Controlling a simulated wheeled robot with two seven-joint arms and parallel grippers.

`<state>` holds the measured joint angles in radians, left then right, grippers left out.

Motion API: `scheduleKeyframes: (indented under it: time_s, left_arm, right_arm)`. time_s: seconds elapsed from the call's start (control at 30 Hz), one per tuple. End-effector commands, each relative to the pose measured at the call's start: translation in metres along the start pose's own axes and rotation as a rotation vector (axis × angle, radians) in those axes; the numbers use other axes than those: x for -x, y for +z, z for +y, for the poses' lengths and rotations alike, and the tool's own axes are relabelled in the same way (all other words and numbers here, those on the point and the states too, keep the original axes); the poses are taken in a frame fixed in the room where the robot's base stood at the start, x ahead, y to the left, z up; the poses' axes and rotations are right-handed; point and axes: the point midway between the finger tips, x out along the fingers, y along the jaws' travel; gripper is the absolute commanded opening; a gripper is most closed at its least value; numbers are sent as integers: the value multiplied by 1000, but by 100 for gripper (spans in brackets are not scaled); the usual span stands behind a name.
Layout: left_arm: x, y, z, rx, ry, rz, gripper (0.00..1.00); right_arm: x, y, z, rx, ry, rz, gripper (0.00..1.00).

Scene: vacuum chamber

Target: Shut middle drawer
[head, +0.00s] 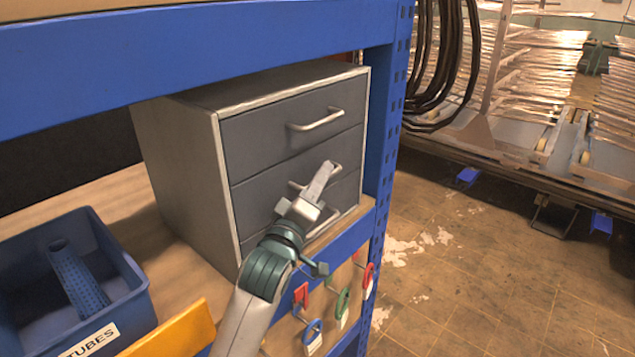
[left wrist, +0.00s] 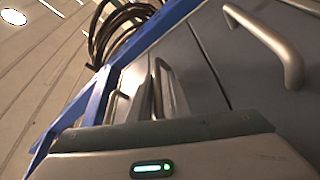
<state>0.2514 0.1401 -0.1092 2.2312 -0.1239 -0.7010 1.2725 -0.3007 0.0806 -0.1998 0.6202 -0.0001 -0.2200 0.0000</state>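A grey metal cabinet (head: 185,170) with several drawers stands on the shelf. The middle drawer (head: 262,195) has a grey front that looks about flush with the drawer above; a small gap cannot be ruled out. Its pale bar handle (head: 295,185) is partly hidden by my left gripper (head: 325,172). The gripper's fingers look together, as one narrow shape, at the handle in the head view. I cannot tell whether they touch it. In the left wrist view, the fingers (left wrist: 157,88) point at the drawer fronts. My right gripper is not in view.
The top drawer's handle (head: 316,120) is above; it also shows large in the left wrist view (left wrist: 270,42). A blue shelf post (head: 388,125) stands close right. A blue bin (head: 130,285) sits left. Coloured tagged items (head: 342,303) hang below the shelf edge.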

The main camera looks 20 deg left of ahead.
Motion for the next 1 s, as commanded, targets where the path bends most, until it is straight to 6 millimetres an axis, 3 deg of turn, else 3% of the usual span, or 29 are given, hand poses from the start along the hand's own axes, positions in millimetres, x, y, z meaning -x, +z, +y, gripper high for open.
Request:
scheduleKeyframes:
  time_s: [0.17, 0.37, 0.7, 1.0]
  left_arm:
    - [5, 1, -1, 1, 0, -1, 17]
    - [25, 2, -2, 1, 1, 0, 17]
    - [90, 2, -3, 2, 1, 0, 17]
    - [119, -1, 3, 1, -4, -2, 17]
  right_arm:
    - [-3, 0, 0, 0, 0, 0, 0]
    - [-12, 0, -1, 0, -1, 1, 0]
    - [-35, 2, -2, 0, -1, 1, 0]
    - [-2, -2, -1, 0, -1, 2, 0]
